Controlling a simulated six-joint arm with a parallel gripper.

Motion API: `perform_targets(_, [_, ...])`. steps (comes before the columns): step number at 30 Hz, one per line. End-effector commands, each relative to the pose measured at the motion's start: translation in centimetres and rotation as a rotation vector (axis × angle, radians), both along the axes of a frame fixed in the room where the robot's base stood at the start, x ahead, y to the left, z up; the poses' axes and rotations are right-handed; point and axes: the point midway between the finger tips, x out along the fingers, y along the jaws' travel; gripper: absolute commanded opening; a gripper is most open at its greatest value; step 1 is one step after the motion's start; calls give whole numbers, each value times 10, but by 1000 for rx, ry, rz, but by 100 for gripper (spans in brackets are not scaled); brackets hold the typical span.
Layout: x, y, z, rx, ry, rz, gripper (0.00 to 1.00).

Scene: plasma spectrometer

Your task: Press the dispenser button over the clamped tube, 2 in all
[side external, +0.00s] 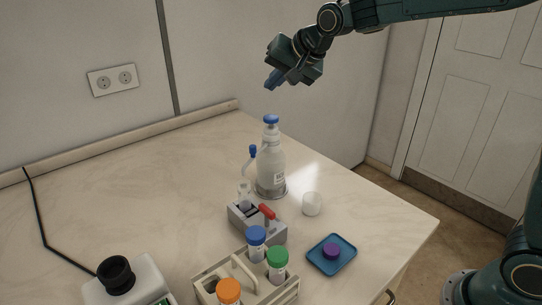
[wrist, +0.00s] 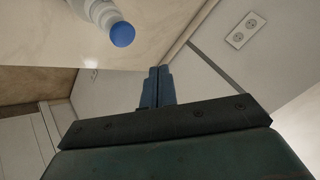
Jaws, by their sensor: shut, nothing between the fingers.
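The dispenser (side external: 271,172) is a clear bottle with a blue button (side external: 271,119) on top and a side spout with a blue tip. It stands upright towards the back of the table. The blue button also shows in the wrist view (wrist: 122,34). A clear tube (side external: 244,192) stands upright in the grey clamp (side external: 243,221), which has a red handle, below the spout. My gripper (side external: 271,84) is shut and empty, in the air above the dispenser and apart from it. Its blue fingers show together in the wrist view (wrist: 157,88).
A wooden rack (side external: 206,284) in front holds tubes with blue, green and orange caps. A blue tray (side external: 345,244) with a purple cap (side external: 331,251) and a small white cup (side external: 312,204) lie right. A device with a black knob (side external: 116,274) stands front left. The table's left side is mostly clear.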

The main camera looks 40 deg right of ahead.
Motion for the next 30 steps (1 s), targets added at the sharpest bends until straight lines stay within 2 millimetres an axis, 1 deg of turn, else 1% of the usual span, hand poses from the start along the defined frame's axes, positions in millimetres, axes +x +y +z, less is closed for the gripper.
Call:
perform_targets(13, [0,0,0,0,0,0,0])
perform_targets(16, [0,0,2,0,-1,0,0])
perform_targets(19, [1,0,11,0,-3,0,0])
perform_targets(24, [1,0,31,0,-3,0,0])
perform_targets(27, [0,0,38,0,-3,0,0])
perform_targets(30, [0,0,39,0,0,0,0])
